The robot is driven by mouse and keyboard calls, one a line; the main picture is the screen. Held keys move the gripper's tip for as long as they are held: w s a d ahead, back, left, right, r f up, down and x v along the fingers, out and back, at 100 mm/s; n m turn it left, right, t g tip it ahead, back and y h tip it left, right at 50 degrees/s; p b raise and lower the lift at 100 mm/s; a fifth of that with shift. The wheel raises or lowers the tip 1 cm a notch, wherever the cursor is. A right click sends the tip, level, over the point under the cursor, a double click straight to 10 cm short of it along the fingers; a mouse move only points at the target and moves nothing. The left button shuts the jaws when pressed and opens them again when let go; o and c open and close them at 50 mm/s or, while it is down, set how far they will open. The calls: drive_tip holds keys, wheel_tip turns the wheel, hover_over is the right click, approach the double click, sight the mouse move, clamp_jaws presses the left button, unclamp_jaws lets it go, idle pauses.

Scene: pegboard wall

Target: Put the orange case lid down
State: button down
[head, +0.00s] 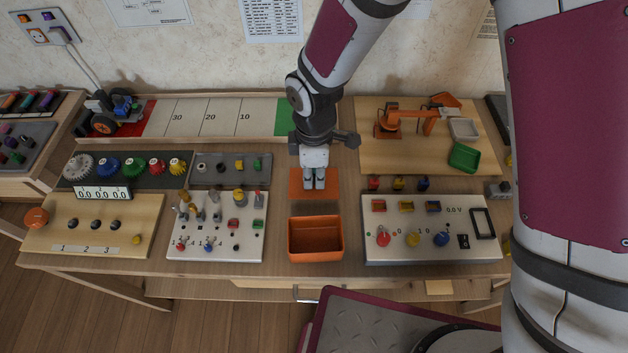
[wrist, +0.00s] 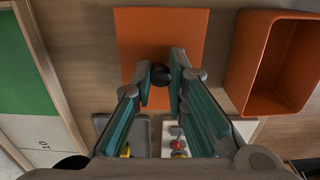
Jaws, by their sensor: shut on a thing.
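The orange case lid (head: 296,188) is a flat square plate behind the open orange case (head: 315,256). In the wrist view the lid (wrist: 160,32) shows a dark round knob (wrist: 161,73). My gripper (head: 314,187) points down over the lid, and its fingers (wrist: 162,76) are closed on that knob. The lid looks level and is at or very close to the table top; I cannot tell whether it touches. The case is empty and stands apart from the lid, on the right in the wrist view (wrist: 240,60). The fingers hide part of the lid.
A white panel with pegs (head: 216,250) is left of the case, and another panel (head: 400,250) with coloured knobs is right. A grey tray (head: 230,180) lies left of the lid. Behind is a numbered strip board (head: 190,117). Bare wood shows around the lid.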

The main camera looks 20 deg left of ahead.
sight(314, 177)
drive_tip(key=shift+f, duration=1.65)
drive_tip(key=shift+f, duration=0.1)
drive_tip(key=c, duration=1.6)
unclamp_jaws()
wheel_tip(314, 177, up, 12)
drive_tip(key=shift+r, duration=0.1)
